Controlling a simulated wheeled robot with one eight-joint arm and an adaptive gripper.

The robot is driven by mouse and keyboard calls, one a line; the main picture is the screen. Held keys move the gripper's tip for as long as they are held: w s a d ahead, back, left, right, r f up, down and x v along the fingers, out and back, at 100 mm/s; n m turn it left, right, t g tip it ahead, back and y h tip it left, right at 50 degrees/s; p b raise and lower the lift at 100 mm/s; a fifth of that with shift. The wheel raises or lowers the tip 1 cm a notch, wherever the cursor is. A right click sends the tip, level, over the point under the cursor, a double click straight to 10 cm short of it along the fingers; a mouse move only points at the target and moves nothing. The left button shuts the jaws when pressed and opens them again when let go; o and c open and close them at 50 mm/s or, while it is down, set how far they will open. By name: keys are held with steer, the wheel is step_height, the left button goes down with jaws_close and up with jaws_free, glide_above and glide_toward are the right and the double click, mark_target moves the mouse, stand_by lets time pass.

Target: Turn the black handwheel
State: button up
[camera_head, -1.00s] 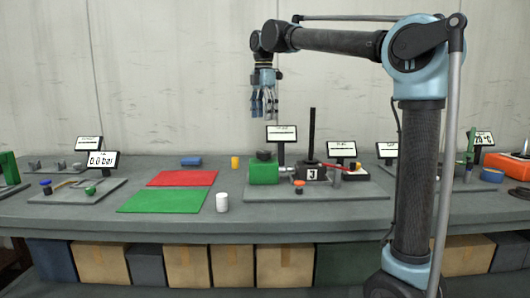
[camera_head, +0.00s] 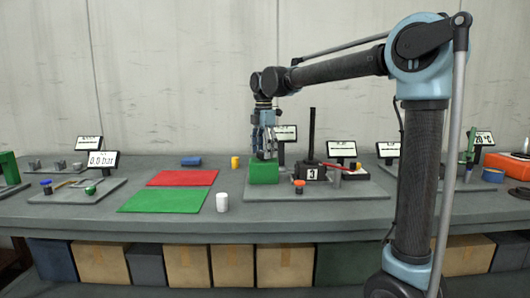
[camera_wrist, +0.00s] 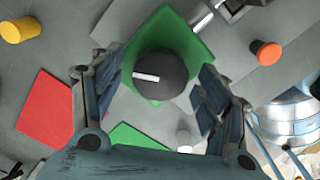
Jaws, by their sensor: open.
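The black handwheel (camera_wrist: 161,77) is a round black knob with a white mark on its top, seen from above in the wrist view. It sits on a green block (camera_head: 264,172), which stands on a grey plate on the bench. My gripper (camera_head: 265,152) points down over the block, and in the head view its fingers cover most of the handwheel. In the wrist view my gripper (camera_wrist: 158,95) is open, with one finger to the left and one to the right of the handwheel and gaps on both sides.
A black post on a base marked 3 (camera_head: 311,165) stands just right of the green block. An orange-capped knob (camera_head: 299,186) is in front of it. A small screen (camera_head: 285,134) stands behind. Red (camera_head: 183,177) and green mats lie to the left, with a white cylinder (camera_head: 222,202) nearby.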

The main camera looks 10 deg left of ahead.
steer(key=c, duration=1.1)
steer(key=shift+o, duration=0.2)
steer(key=shift+m, duration=0.3)
